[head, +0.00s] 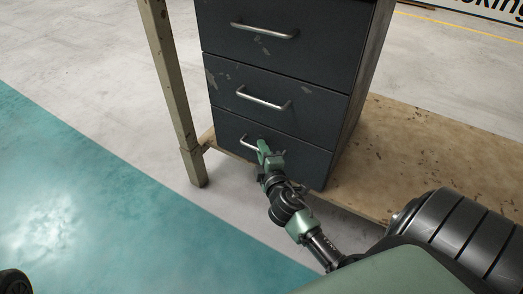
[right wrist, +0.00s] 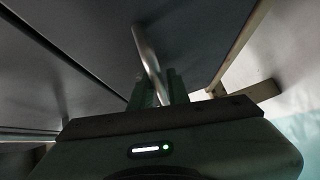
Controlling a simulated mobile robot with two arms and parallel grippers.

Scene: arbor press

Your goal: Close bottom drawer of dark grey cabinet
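The dark grey cabinet (head: 345,95) stands at the top centre of the head view. The front of its bottom drawer (head: 300,165) looks about in line with the drawers above, with no clear gap showing. My right gripper (head: 263,149) is at this drawer's bar handle (head: 249,143), near its right part. In the right wrist view, the handle (right wrist: 147,50) runs down between the two close fingers of my right gripper (right wrist: 160,88), which look shut on it. The fingers hide the handle's near end. My left gripper is not in view.
The middle drawer (head: 290,108) and top drawer (head: 300,52) look shut, each with a bar handle. The cabinet stands on a worn wooden shelf (head: 420,150). A table leg (head: 172,90) rises just left of it. The floor in front is clear.

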